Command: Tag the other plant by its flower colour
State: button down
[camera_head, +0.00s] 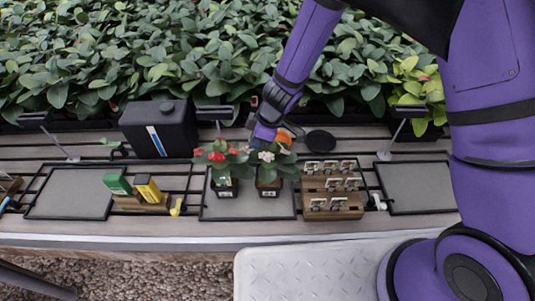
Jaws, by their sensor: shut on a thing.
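Two potted plants stand side by side on the middle grey mat (244,211). The left plant (222,163) has red flowers and a pale patch at the front of its dark pot. The right plant (268,172) has white to pale pink flowers and a dark pot with a small label. My gripper (265,133) comes down from above, just behind the white-flowered plant. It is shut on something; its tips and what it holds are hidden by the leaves. A wooden rack (333,207) to the right holds several small picture tags (332,184) in rows.
An orange thing (284,138) shows beside my gripper, and a black disc (320,140) lies behind the rack. A black canister (160,129) stands at the back left. Green and yellow boxes (148,188) sit on a wooden holder. Side mats (72,193) and (417,188) are bare.

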jog(key=shift+w+d+r, duration=1.2)
jog(key=shift+w+d, duration=0.1)
jog(key=shift+w, duration=0.1)
jog(key=shift+w+d+r, duration=0.1)
jog(key=shift+d+r, duration=0.05)
